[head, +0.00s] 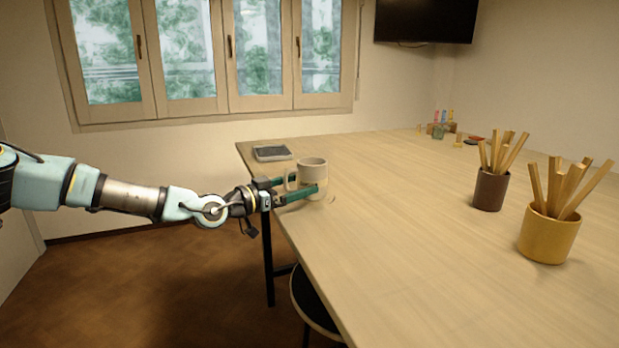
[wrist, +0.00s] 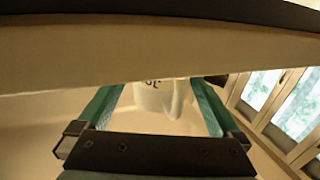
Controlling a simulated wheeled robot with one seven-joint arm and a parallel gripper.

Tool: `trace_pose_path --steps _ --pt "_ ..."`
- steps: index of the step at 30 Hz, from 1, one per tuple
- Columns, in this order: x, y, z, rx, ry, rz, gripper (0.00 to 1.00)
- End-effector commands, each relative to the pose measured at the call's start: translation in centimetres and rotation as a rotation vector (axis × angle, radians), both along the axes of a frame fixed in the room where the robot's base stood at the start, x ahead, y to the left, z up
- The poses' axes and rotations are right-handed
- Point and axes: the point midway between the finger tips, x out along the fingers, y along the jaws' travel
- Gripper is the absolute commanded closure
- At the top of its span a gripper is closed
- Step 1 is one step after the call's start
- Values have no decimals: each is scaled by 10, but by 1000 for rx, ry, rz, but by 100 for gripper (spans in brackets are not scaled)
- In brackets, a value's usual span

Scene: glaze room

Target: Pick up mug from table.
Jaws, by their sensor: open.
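A pale cream mug (head: 313,173) stands upright on the wooden table (head: 420,240), near its left edge, with its handle toward the left. My gripper (head: 303,187) reaches in from the left at mug height. Its green fingers are open, with the near one passing in front of the mug and the far one partly hidden behind it. In the wrist view the mug (wrist: 153,98) shows between the two open fingers (wrist: 158,92), with dark marks on it and its handle toward me. I cannot tell whether either finger touches it.
A grey flat device (head: 272,153) lies just behind the mug. A brown cup (head: 489,190) and a yellow cup (head: 548,238), both holding wooden sticks, stand at the right. Small bottles (head: 438,131) stand at the back. A dark stool (head: 312,305) is under the left edge. The table's middle is clear.

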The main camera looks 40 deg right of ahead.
Motion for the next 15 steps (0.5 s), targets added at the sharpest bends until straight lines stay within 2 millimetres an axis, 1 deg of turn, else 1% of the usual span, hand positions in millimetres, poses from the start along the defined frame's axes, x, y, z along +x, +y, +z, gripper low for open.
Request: trace_pose_path --steps 1,4,7,12,13,15 --pt "0 -8 2 0 1 0 0" --pt "-1 -17 1 1 0 0 0" --pt "-1 -20 0 1 -1 0 0" --pt "-1 -20 0 1 -1 0 0" --pt "-1 -20 0 1 -1 0 2" --pt "-1 -20 0 1 -1 0 10"
